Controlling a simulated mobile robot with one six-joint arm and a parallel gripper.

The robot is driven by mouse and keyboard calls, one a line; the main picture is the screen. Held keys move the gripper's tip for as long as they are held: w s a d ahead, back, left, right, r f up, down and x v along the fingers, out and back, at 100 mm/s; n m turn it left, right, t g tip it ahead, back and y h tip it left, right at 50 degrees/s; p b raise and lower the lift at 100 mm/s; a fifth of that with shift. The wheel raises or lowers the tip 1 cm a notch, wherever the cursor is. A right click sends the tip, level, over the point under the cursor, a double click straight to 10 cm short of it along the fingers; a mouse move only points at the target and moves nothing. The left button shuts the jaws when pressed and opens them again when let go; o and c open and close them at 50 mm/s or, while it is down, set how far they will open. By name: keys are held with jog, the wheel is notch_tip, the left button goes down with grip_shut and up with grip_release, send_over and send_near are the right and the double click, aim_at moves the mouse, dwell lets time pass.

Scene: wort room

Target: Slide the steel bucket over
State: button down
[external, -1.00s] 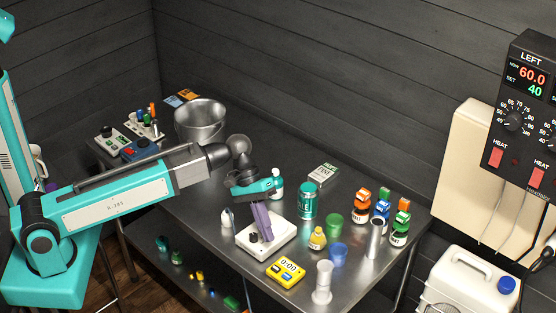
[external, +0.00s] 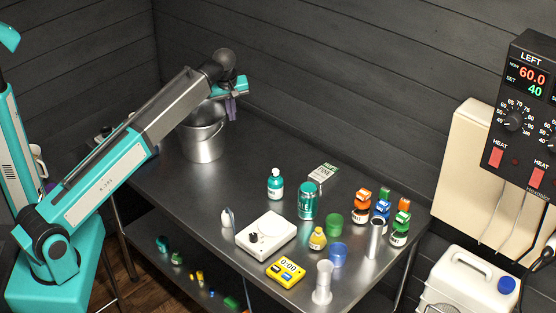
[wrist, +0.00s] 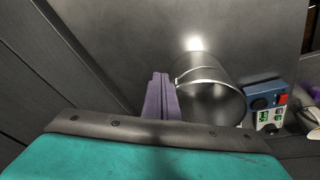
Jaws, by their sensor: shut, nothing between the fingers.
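The steel bucket (external: 205,145) stands upright on the steel table at its back left, partly hidden by my arm in the external view. In the wrist view the open bucket (wrist: 210,103) shows its rim and wire handle. My gripper (external: 231,108) is at the bucket's far right side, close to its rim, with its purple fingers pointing down. In the wrist view the fingers (wrist: 160,96) are shut and empty, just left of the bucket. I cannot tell whether they touch it.
A blue box with a red button (wrist: 265,96) is close beside the bucket. A white scale (external: 267,237), teal bottle (external: 275,186), green can (external: 306,202) and yellow timer (external: 286,271) stand farther right. The table between bucket and scale is clear. A dark plank wall stands behind.

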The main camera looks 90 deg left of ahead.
aim_at(215, 135)
jog(key=s+a+f+n+h, duration=0.2)
jog(key=s+a+n, duration=0.4)
jog(key=s, duration=0.3)
jog(key=shift+s+a+n+g+h, duration=0.3)
jog(key=shift+a+h, duration=0.1)
jog(key=shift+h, duration=0.2)
notch_tip(215, 135, down, 10)
jog(key=p, duration=0.2)
jog(key=shift+r+p, duration=0.1)
jog(key=shift+p, duration=0.2)
jog(key=shift+w+d+p, duration=0.75)
jog(key=shift+w+d, duration=0.7)
jog(key=shift+w, duration=0.05)
